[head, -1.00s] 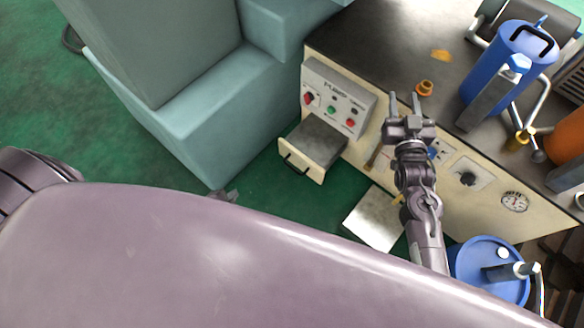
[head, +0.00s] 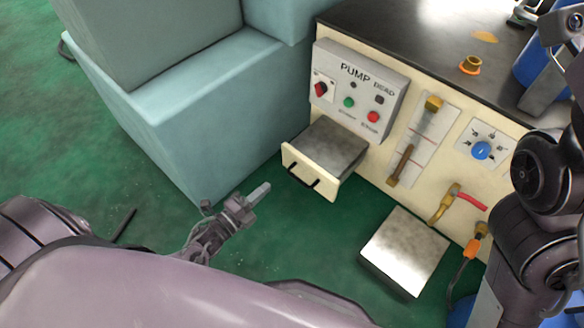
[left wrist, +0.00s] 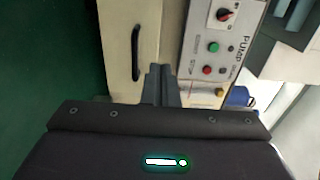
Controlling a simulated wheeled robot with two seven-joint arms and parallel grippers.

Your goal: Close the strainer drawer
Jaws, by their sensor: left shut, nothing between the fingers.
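The strainer drawer (head: 312,173) is open, sticking out below the pump control panel. It has a cream front, a black handle and a grey top. My left gripper (head: 260,192) is shut and empty, in front of and to the left of the drawer front, with a gap showing in the head view. In the left wrist view, my shut fingers (left wrist: 160,84) point toward the cream drawer front (left wrist: 118,45) with its black handle, just right of the handle in that picture. My right arm shows at the right edge of the head view; its gripper is out of view.
The pump panel (head: 358,90) with red and green buttons is above the drawer. A pale teal block (head: 190,110) stands to its left. A metal-topped box (head: 405,250) sits on the floor to the right. Green floor is clear in front of the drawer.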

